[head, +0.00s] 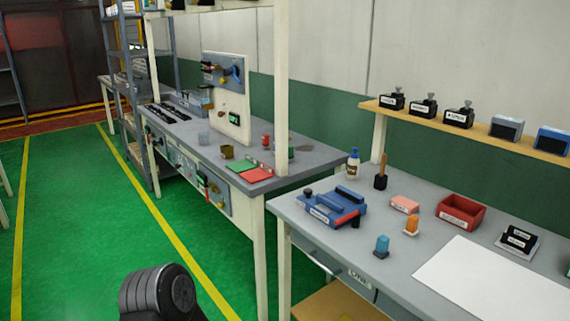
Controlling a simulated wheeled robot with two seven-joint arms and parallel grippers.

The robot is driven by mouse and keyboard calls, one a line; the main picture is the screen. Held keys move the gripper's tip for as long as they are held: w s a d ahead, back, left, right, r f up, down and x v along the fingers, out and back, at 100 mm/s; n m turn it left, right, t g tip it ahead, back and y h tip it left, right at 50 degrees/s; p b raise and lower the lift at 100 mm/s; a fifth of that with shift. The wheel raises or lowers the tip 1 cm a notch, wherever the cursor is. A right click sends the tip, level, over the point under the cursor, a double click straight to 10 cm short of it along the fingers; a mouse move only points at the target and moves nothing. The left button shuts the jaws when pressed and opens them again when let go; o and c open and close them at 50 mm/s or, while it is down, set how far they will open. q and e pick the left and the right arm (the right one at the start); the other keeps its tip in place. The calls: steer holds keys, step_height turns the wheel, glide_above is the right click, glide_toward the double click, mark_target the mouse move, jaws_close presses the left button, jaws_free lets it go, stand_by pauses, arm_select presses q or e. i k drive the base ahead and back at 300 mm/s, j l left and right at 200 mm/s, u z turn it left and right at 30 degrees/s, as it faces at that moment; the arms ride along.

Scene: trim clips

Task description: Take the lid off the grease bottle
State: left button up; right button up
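A small pale bottle (353,165) with a dark blue top stands upright at the back left corner of the near grey workbench (405,262). Its label is too small to read, so I cannot tell whether it is the grease bottle. A small red item (265,141), perhaps a container, stands on the farther workbench (314,158). Neither gripper is in view. Only a dark rounded part of my own arm shows at the bottom, well apart from both benches.
Near the pale bottle are a dark brush-like tool (380,178), a blue device (331,204), a pink block (405,204) and a red bin (461,212). A wooden shelf (480,131) holds several stamps. The green floor (90,240) at left is clear.

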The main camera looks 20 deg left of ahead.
mark_target(354, 154)
steer(key=i+j, duration=0.15)
steer(key=j, duration=0.25)
steer(key=i+j+z, duration=0.1)
steer(key=j, duration=0.3)
steer(key=i+j, duration=0.15)
steer(key=j, duration=0.25)
steer(key=i+j, duration=0.15)
steer(key=j, duration=0.3)
steer(key=i+j+z, duration=0.1)
steer(key=j, duration=0.3)
steer(key=i+j, duration=0.15)
steer(key=j, duration=0.25)
steer(key=i+j+z, duration=0.1)
steer(key=j, duration=0.35)
steer(key=i+j, duration=0.1)
steer(key=j, duration=0.3)
